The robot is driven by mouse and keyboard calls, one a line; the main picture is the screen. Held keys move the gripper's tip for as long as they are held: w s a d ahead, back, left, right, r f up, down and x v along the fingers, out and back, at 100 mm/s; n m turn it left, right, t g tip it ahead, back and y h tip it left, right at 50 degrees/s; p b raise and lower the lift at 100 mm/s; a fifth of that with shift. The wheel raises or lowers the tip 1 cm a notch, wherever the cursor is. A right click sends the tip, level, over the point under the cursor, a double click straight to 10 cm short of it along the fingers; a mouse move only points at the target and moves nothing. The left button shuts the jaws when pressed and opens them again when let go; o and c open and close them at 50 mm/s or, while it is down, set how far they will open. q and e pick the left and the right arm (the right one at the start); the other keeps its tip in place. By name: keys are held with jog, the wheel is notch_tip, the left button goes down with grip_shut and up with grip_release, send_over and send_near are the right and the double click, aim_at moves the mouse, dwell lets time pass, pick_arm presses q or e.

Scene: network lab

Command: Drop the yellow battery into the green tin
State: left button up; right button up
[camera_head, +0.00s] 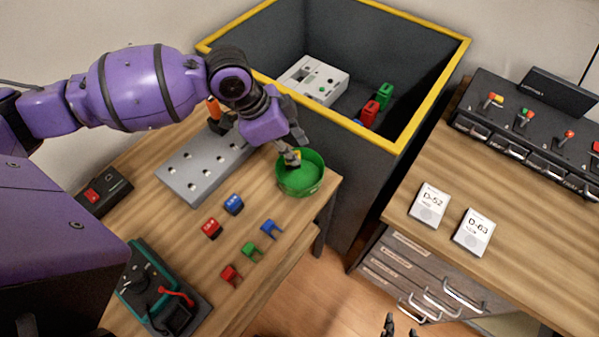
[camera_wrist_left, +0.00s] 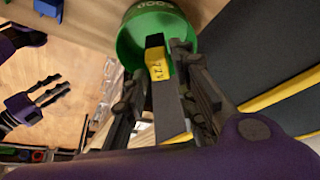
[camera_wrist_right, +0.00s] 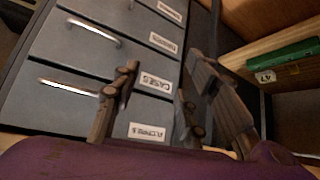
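The yellow battery (camera_wrist_left: 157,65), with a black end, is between the fingertips of my left gripper (camera_wrist_left: 160,58). The fingers appear closed on its sides. In the head view my left gripper (camera_head: 291,158) points down over the left part of the green tin (camera_head: 302,180), and a little yellow shows at its tips. The tin stands open near the table's right corner; in the left wrist view the tin (camera_wrist_left: 150,22) lies behind the battery. My right gripper (camera_head: 400,328) is at the bottom edge of the head view; its fingers are apart and empty in the right wrist view (camera_wrist_right: 160,85).
A grey perforated block (camera_head: 190,175) and several small red, blue and green pieces share the table. A dark bin with a yellow rim (camera_head: 425,105) stands behind the tin. Drawers (camera_wrist_right: 85,60) are in front of my right gripper.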

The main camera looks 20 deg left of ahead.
pick_arm(q)
jog(key=shift+o, duration=1)
jog(key=v, duration=1.2)
jog(key=shift+d, duration=0.1)
